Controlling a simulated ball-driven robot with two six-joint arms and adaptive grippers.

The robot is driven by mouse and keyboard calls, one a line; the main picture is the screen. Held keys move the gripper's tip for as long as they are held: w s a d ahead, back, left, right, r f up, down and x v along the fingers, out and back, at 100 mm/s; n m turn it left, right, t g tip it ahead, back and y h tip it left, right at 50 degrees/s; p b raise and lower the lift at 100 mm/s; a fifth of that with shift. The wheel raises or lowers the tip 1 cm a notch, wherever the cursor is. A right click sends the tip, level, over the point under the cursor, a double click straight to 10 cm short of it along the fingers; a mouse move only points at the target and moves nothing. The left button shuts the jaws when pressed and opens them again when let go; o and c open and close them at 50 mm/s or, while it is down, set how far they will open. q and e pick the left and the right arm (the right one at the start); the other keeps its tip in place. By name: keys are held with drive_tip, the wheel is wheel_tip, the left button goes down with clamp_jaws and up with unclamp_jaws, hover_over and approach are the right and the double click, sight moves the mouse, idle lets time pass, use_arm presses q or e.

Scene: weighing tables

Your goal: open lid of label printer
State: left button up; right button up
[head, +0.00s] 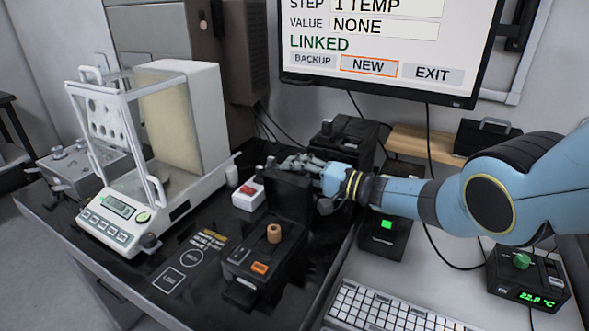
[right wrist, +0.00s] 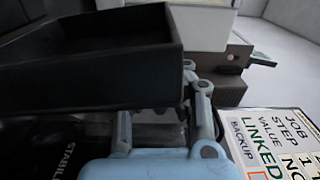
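The label printer (head: 262,265) is a black box with an orange button, on the dark table at centre. A brown cylinder (head: 273,234) shows at its top. A black panel, seemingly its lid (head: 288,197), stands raised at the back of the box. My right gripper (head: 300,163) is at the panel's top edge, reaching in from the right. In the right wrist view the dark panel (right wrist: 85,60) fills the upper left, very close to the fingers, and hides part of them. Contact and finger closure are unclear. My left gripper is not in view.
A white balance (head: 120,215) with a glass shield stands left. A small white box with a red top (head: 248,195) is left of the panel. Another black device (head: 342,142) stands behind my gripper. A monitor (head: 380,45), keyboard (head: 385,308) and green-display device (head: 530,278) are right.

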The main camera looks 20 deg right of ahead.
drive_tip(key=o, duration=0.4)
drive_tip(key=shift+o, duration=0.2)
drive_tip(key=shift+d, duration=0.1)
drive_tip(key=shift+s+d+f, duration=0.1)
drive_tip(key=shift+s+d, duration=0.05)
drive_tip(key=shift+s, duration=0.1)
drive_tip(key=v, duration=1.1)
drive_tip(key=shift+s+d, duration=0.1)
